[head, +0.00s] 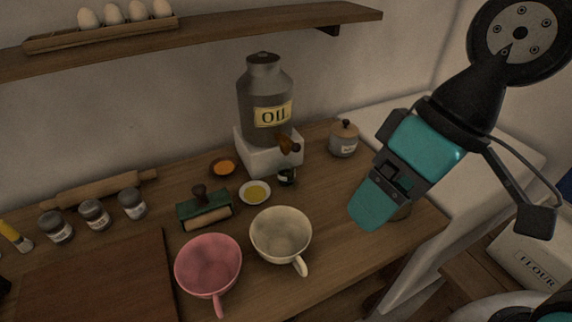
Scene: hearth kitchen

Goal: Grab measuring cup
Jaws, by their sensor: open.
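No cup carries a readable measuring mark, so I cannot tell which one is the measuring cup. A pink cup (208,265) with a handle toward the front stands on the counter at the front middle. A cream cup (280,236) with a similar handle stands just right of it. A small dark vessel (287,177) sits under the oil tap. My gripper (372,207) is open and empty, pointing down above the counter's right end, right of the cream cup. A greyish-brown object (403,212) is mostly hidden behind it.
The oil can (265,90) stands on a white block (254,152). A lidded jar (343,140) is to its right. A roller (204,210), small bowls (255,193), spice jars (94,213) and a board (95,275) fill the left. A shelf (200,38) with eggs overhangs the back.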

